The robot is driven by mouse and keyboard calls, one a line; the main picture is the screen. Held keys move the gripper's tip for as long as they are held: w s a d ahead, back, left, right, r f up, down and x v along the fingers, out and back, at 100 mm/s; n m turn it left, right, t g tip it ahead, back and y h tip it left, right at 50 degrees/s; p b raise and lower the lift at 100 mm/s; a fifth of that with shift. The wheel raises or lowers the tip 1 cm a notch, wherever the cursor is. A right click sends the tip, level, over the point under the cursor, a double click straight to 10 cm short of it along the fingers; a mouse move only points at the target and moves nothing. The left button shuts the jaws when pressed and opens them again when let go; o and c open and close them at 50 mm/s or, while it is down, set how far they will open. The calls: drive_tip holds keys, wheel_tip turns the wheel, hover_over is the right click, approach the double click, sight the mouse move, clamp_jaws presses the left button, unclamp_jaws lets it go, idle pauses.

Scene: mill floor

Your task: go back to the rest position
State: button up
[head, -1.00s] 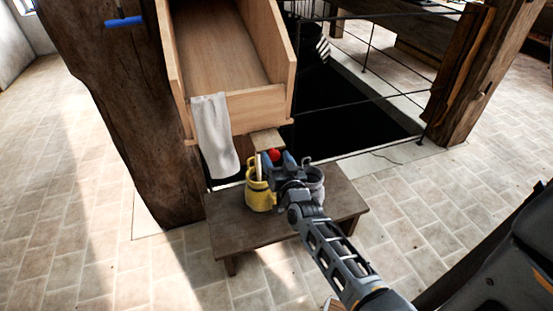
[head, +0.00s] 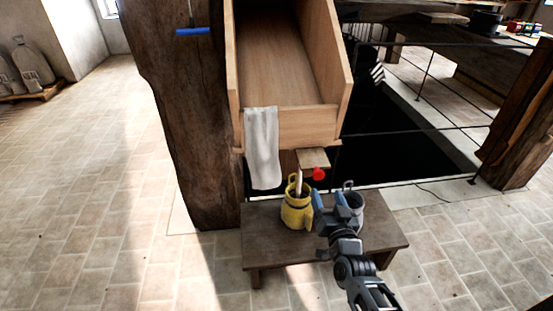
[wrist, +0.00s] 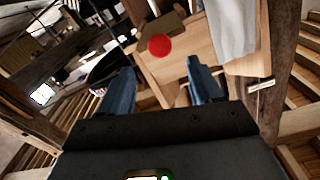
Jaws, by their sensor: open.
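My gripper (head: 331,198) is open and empty above the low dark wooden bench (head: 263,246), between the yellow pot and the grey metal mug as the head view shows it. In the wrist view my gripper (wrist: 157,82) shows both blue fingers spread apart with nothing between them. A red ball-like knob (head: 318,174) is just beyond the fingertips, and it also shows in the wrist view (wrist: 159,45). It is apart from the fingers in both pictures.
The yellow pot (head: 297,214) holds a pale stick. The grey mug (head: 355,203) is partly hidden by my gripper. A wooden chute (head: 290,125) with a grey cloth (head: 263,150) overhangs the bench. A thick post (head: 190,130) stands left.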

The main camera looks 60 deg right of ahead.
drive_tip(key=s+a+r+n+t+y, duration=0.2)
drive_tip(key=s+a+n+y, duration=0.15)
drive_tip(key=a, duration=0.65)
drive_tip(key=s+a+r+n+t+y, duration=0.1)
drive_tip(key=s+a+r+n+y, duration=0.2)
drive_tip(key=a, duration=0.8)
drive_tip(key=s+a+r+n+y, duration=0.6)
drive_tip(key=s+a+r, duration=0.3)
drive_tip(key=s+r, duration=0.2)
drive_tip(key=shift+a+r+y, duration=0.15)
drive_tip(key=shift+a+y, duration=0.15)
drive_tip(key=shift+y, duration=0.35)
drive_tip(key=shift+n, duration=0.25)
drive_tip(key=shift+c, duration=0.2)
